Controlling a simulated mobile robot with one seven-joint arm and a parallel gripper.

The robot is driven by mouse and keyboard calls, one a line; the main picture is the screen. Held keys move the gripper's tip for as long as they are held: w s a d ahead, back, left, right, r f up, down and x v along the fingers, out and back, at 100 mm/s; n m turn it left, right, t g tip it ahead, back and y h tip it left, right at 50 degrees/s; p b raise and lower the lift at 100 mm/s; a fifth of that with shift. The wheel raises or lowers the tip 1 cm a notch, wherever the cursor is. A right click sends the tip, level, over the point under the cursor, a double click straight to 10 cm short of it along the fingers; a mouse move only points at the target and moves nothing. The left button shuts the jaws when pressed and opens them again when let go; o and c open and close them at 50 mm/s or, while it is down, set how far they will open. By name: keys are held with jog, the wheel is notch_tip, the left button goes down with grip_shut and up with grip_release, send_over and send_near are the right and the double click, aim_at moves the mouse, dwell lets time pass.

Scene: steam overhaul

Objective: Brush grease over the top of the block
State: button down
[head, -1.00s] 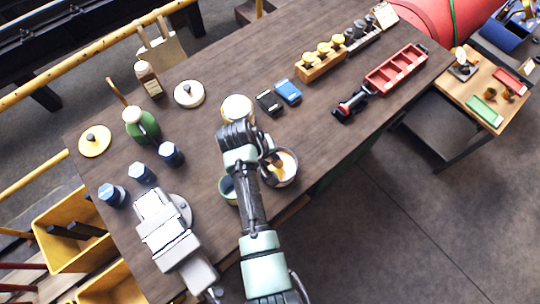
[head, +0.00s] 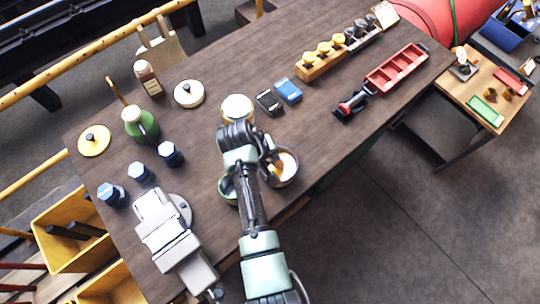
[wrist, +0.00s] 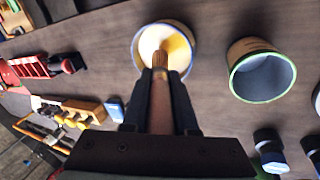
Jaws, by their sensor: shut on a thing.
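In the wrist view my gripper (wrist: 161,76) is shut on a brush with a wooden handle (wrist: 160,112). The brush's head end lies over the mouth of a blue-rimmed pot of pale yellow grease (wrist: 182,42). I cannot tell how deep the bristles sit. The grease pot also shows in the head view (head: 291,168), partly behind my gripper. A grey vise-like fixture (head: 166,228) stands at the table's near left. Which piece is the block, and whether it sits in this fixture, is not clear.
A green-rimmed pot with a grey-blue inside (wrist: 263,76) stands beside the grease pot. Several blue-capped dark jars (head: 141,173) and a green can (head: 140,125) stand to the left. A red tray (head: 396,70) lies at the right.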

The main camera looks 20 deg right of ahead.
jog(key=shift+f, duration=0.6)
dwell(1.2)
notch_tip(320, 180, up, 7)
jog(key=p, duration=0.6)
jog(key=shift+r+p, duration=0.15)
jog(key=shift+p, duration=0.15)
dwell(0.7)
